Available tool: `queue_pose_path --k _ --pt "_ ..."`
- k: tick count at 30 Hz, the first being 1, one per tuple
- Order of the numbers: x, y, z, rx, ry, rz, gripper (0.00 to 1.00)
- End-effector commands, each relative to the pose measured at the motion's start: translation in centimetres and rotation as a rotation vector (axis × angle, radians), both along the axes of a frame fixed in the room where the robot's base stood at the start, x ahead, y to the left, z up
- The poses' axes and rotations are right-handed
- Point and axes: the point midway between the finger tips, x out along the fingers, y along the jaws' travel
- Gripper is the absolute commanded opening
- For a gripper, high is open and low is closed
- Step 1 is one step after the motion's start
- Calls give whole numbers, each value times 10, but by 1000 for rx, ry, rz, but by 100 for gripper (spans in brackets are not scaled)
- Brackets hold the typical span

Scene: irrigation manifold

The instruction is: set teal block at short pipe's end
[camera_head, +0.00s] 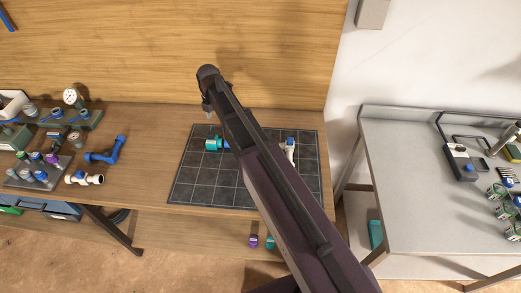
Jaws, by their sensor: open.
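A teal block (212,144) lies on the dark gridded mat (195,181) on the wooden bench. A small blue part (226,143) shows right beside it, partly hidden by my arm. A white fitting with a blue top (290,149) is on the mat's right side; my arm covers the space between. I cannot tell which piece is the short pipe. My gripper (207,110) hangs from the arm's end above the mat's far left edge, apart from the teal block. It is small in view, open, with nothing visible in it.
At left on the bench (165,135) are a blue elbow pipe (107,151), a white fitting (84,178), a tray of fittings (14,179) and a gauge (72,97). A grey table (410,180) with tools stands at right. The mat's front left is clear.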

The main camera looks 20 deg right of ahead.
Motion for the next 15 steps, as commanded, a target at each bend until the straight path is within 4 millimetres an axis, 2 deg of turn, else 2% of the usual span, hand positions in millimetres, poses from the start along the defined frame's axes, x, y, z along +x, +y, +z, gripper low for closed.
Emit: queue_pose_path --k 1,15 --pt "-12 -7 0 0 0 -80 74" --pt "-80 -57 0 0 -1 -876 74"
